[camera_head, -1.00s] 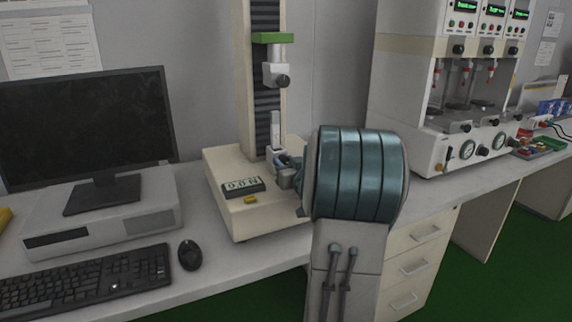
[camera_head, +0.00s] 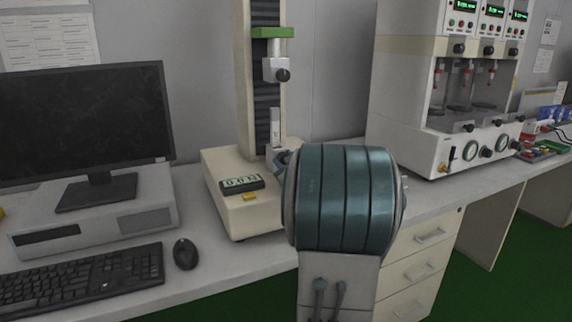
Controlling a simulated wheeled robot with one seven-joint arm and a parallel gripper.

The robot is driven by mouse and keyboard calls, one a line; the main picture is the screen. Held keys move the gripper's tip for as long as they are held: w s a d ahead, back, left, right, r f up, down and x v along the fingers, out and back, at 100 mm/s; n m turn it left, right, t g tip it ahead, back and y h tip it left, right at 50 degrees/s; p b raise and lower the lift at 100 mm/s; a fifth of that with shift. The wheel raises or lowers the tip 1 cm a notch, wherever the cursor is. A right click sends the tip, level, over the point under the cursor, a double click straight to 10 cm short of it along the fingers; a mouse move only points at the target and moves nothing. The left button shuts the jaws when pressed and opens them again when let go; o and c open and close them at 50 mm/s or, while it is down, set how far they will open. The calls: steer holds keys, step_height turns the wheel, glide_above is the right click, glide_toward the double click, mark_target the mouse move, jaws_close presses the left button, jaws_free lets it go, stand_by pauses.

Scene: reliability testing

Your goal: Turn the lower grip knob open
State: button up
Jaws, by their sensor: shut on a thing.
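The tensile tester (camera_head: 224,170) stands on the bench, a cream base with a dark column. Its upper grip (camera_head: 272,69) has a black knob (camera_head: 283,75) in plain view. A pale strip (camera_head: 275,127) stands above the lower grip (camera_head: 271,158). My gripper (camera_head: 282,157) is at the right side of the lower grip, shut on the lower grip knob. The knob is hidden behind my gripper and the large teal joint of my arm. The fingertips show only in small part, so the knob's angle cannot be seen.
A monitor (camera_head: 83,120), keyboard (camera_head: 83,279) and mouse (camera_head: 185,254) are on the left of the bench. A display (camera_head: 241,184) and a yellow button (camera_head: 249,197) are on the tester's base. A larger machine (camera_head: 404,110) stands at right.

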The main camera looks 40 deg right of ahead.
stand_by(0.3)
steer(key=o, duration=1)
steer(key=shift+c, duration=0.2)
steer(key=p+v, duration=0.2)
steer(key=v, duration=1.2)
steer(key=shift+d+f, duration=0.1)
